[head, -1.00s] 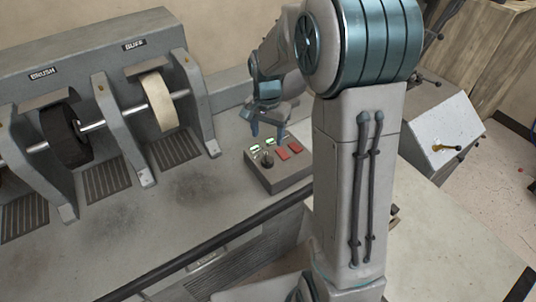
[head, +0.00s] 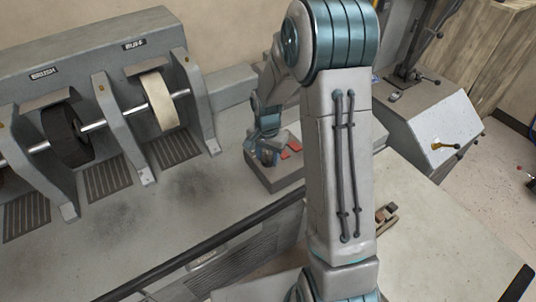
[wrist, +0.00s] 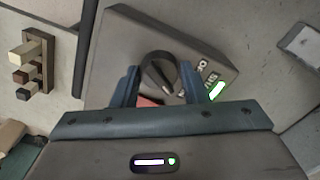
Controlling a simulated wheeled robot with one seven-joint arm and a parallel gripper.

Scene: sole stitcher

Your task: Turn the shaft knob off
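The shaft knob (wrist: 158,68) is a dark round knob with a pointer bar, on top of a grey control box (wrist: 118,42). In the wrist view my gripper (wrist: 160,74) has its two blue fingers apart, one on each side of the knob. Narrow gaps seem to show between fingers and knob, so contact is unclear. White lettering and a lit green-white indicator (wrist: 217,91) are right of the knob. In the head view my gripper (head: 268,154) is low over the control box (head: 276,178) and hides the knob.
The brush wheel (head: 67,136) and buff wheel (head: 157,100) stand at left. A slanted grey unit with a brass lever (head: 443,145) is at right. The bench between wheels and box is clear.

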